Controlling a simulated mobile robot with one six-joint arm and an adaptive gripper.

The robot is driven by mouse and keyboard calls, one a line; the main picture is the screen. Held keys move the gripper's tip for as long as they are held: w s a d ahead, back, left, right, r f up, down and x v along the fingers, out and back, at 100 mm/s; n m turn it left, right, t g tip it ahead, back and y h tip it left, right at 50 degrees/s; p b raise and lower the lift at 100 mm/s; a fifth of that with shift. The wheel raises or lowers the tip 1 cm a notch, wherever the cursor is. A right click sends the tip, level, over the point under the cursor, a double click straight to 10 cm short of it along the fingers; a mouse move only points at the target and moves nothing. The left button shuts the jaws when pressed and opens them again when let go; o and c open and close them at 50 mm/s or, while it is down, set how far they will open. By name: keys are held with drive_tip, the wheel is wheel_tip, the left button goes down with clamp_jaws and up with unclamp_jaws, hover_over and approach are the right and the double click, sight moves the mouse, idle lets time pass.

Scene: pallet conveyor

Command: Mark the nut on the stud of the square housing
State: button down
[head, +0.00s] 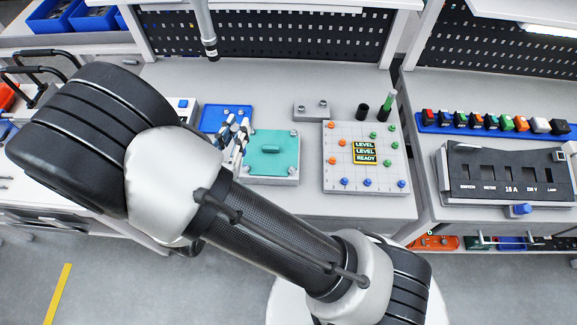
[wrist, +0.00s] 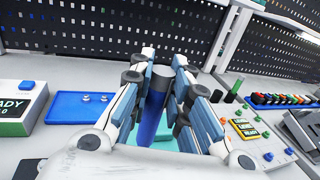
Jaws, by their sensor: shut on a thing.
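The square housing (head: 260,168) lies on the bench, grey with a teal top and a raised teal bar in the middle. Small silver fasteners show at its corners, one at the upper right (head: 293,133); nut and stud are too small to tell apart. My gripper (head: 238,137) is over the housing's left edge, pointing down. In the wrist view it is shut on a blue marker (wrist: 152,118) with a dark end, held between the fingers. Teal of the housing (wrist: 165,140) shows behind it. The fingers hide the housing's upper left corner and the marker's tip cannot be made out.
A blue tray (head: 212,118) with silver parts lies left of the housing. A grey block (head: 313,112) with two studs stands behind. A panel (head: 377,137) with coloured knobs is right. Behind it stand an empty-looking black holder (head: 362,111) and a green marker (head: 388,101).

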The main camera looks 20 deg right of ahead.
drive_tip(key=s+d+m+g+h+b, duration=0.45)
drive_tip(key=d+m+g+h, duration=0.2)
drive_tip(key=d, duration=0.55)
drive_tip(key=shift+n+g+y, duration=0.25)
drive_tip(key=shift+g, duration=0.1)
drive_tip(key=shift+w+f+b, duration=0.1)
drive_tip(key=shift+f+b, duration=2.2)
drive_tip(key=shift+b, duration=0.4)
drive_tip(key=shift+f+p, duration=0.25)
drive_tip(key=shift+p, duration=0.1)
drive_tip(key=shift+r, duration=0.1)
wheel_tip(320, 180, up, 5)
drive_tip(key=p, duration=0.4)
drive_tip(key=shift+p, duration=0.4)
